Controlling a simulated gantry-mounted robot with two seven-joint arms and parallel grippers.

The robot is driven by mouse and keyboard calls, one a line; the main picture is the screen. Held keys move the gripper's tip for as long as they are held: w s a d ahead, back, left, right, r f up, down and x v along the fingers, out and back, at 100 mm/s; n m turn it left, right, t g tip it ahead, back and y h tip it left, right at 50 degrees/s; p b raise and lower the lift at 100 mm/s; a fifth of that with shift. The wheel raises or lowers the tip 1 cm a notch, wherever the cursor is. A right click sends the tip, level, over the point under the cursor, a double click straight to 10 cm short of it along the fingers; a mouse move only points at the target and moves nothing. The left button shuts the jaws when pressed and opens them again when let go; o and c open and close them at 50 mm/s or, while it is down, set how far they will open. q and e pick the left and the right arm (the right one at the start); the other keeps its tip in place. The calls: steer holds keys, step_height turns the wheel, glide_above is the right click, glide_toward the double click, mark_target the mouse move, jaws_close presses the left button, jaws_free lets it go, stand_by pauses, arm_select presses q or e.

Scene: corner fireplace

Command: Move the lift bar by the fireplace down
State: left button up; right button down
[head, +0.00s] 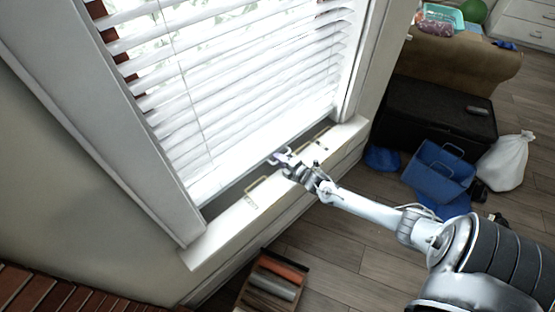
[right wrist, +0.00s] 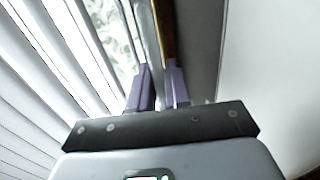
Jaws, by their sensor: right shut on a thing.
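A window with white slatted blinds (head: 230,90) fills the upper middle of the head view. Its lower edge has a pale sill with small brass handles (head: 255,184). My right gripper (head: 281,157) is at this lower edge, near the middle of the sill. My left gripper is not in view.
The red brick fireplace edge (head: 50,294) is at the bottom left. A crate with rolls (head: 268,287) stands below the sill. A black chest (head: 430,115), blue bins (head: 440,170) and a white bag (head: 508,160) are at the right.

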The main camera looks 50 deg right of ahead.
steer(key=c, duration=1.3)
jaws_free()
steer(key=shift+s+r, duration=0.1)
steer(key=p+v, duration=0.2)
steer(key=v, duration=0.7)
steer(key=shift+p, duration=0.3)
steer(key=shift+v, duration=0.85)
